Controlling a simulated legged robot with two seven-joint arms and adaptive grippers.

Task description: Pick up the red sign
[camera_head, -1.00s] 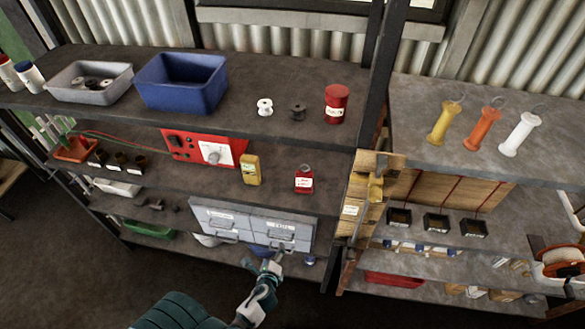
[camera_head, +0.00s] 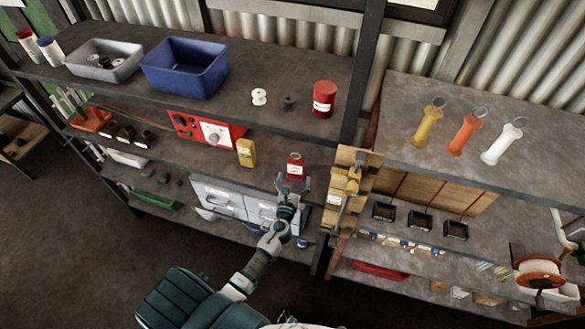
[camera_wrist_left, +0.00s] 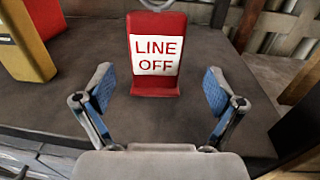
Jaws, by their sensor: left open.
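The red sign (camera_head: 294,166) stands on the middle shelf, right of a yellow device. In the left wrist view the red sign (camera_wrist_left: 156,55) is upright, with a white panel reading "LINE OFF" and a metal loop at its top. My left gripper (camera_head: 292,185) is just in front of it. In the left wrist view my left gripper (camera_wrist_left: 158,92) is open, its blue-padded fingers spread to either side of the sign's lower part. The fingers do not touch the sign. My right gripper is not seen.
The yellow device (camera_head: 246,153) stands left of the sign. A red power unit (camera_head: 207,131) is further left. A wooden post with a yellow clamp (camera_head: 345,181) stands close on the right. Grey drawers (camera_head: 232,203) are below. The shelf surface around the sign is clear.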

